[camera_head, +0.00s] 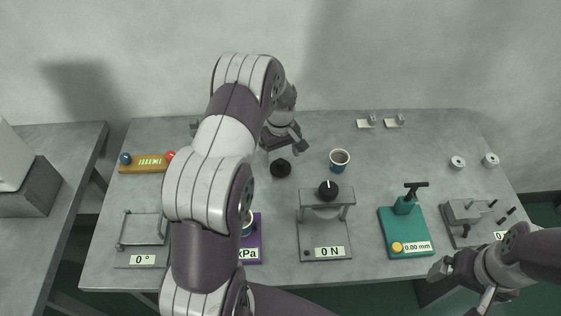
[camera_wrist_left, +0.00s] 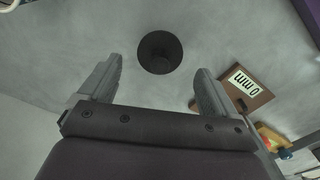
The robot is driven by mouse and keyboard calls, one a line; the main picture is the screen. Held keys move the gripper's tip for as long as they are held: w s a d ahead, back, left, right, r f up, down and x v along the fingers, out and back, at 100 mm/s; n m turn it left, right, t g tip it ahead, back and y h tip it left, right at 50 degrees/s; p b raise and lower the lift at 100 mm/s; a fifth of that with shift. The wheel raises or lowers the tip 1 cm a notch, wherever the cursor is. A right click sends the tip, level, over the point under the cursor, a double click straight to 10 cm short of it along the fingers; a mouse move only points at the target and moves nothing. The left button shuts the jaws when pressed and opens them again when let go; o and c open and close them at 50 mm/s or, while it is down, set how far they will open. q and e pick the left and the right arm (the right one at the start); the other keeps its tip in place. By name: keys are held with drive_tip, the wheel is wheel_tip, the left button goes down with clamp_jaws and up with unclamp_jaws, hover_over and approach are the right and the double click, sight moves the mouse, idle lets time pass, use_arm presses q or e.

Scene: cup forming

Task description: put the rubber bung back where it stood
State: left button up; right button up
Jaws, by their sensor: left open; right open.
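The black round rubber bung (camera_head: 281,168) rests on the grey table, just in front of my left gripper (camera_head: 284,149). In the left wrist view the bung (camera_wrist_left: 160,52) shows as a dark disc with a smaller round end, centred beyond the gap between the open fingers. The left gripper is empty, and I see no contact with the bung. My right gripper (camera_head: 461,286) is open and empty near the front right table edge.
The 0 N press (camera_head: 325,235), green gauge (camera_head: 404,232) and purple kPa plate (camera_head: 252,246) stand nearer the front. My left arm hides part of the table. Open table lies behind the green gauge.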

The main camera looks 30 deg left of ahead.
sight(282, 163)
use_arm(q)
wheel_tip(282, 163, up, 8)
drive_tip(key=s+d+r+m, duration=0.1)
drive_tip(key=s+d+m, duration=0.4)
drive_tip(key=s, duration=0.5)
drive_tip(key=s+d+r+m+t, duration=0.1)
drive_tip(key=s+d+r+m, duration=0.1)
drive_tip(key=s+d+m, duration=0.4)
drive_tip(key=s+d, duration=0.1)
drive_tip(key=s, duration=0.2)
drive_tip(key=shift+s+b, duration=0.3)
drive_tip(key=shift+s, duration=0.1)
